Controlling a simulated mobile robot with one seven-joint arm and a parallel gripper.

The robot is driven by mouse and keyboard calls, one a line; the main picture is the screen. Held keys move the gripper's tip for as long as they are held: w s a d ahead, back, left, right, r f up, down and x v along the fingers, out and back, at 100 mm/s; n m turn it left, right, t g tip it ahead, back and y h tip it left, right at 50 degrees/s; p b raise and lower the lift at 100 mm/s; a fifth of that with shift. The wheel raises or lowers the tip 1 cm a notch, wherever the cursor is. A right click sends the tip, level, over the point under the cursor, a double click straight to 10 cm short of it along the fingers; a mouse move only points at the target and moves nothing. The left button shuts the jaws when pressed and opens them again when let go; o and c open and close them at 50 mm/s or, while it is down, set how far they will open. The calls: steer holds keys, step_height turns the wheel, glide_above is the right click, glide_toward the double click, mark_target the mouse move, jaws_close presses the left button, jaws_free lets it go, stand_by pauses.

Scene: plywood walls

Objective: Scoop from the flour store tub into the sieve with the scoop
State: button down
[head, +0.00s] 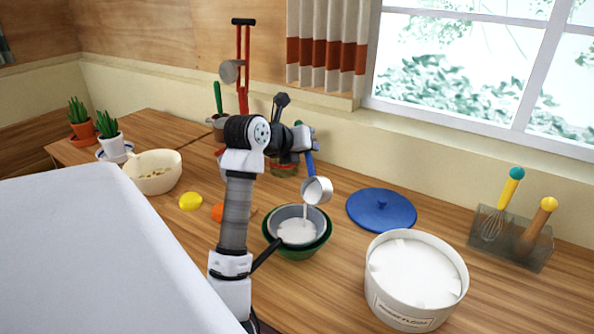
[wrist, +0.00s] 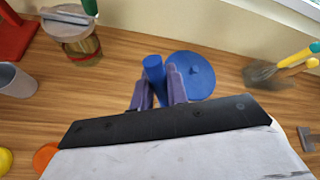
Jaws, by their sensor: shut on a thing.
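My gripper (head: 305,145) is shut on the blue handle of the scoop (head: 318,190), above the bowl. In the wrist view the handle (wrist: 153,75) stands between my gripper's fingers (wrist: 157,88); the cup is hidden there. The scoop's metal cup is tilted, and a thin white stream falls from it into the sieve (head: 281,214). The sieve is grey, holds white flour and sits in a green bowl (head: 296,255). The flour store tub (head: 398,305), white and labelled, stands open at the right with flour inside.
A blue lid (head: 381,208) lies behind the tub. A whisk holder (head: 512,238) stands at the right. A lemon (head: 190,201), an orange fruit (head: 218,212) and a cream bowl (head: 153,174) are left. A lidded jar (wrist: 82,45) and a red stand (head: 242,70) are behind.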

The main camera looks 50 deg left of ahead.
steer(key=shift+s+r+t+b, duration=0.15)
steer(key=shift+s+t+b, duration=0.4)
steer(key=shift+b, duration=0.3)
steer(key=shift+s, duration=0.1)
steer(key=shift+s+t+b, duration=0.35)
steer(key=shift+s, duration=0.1)
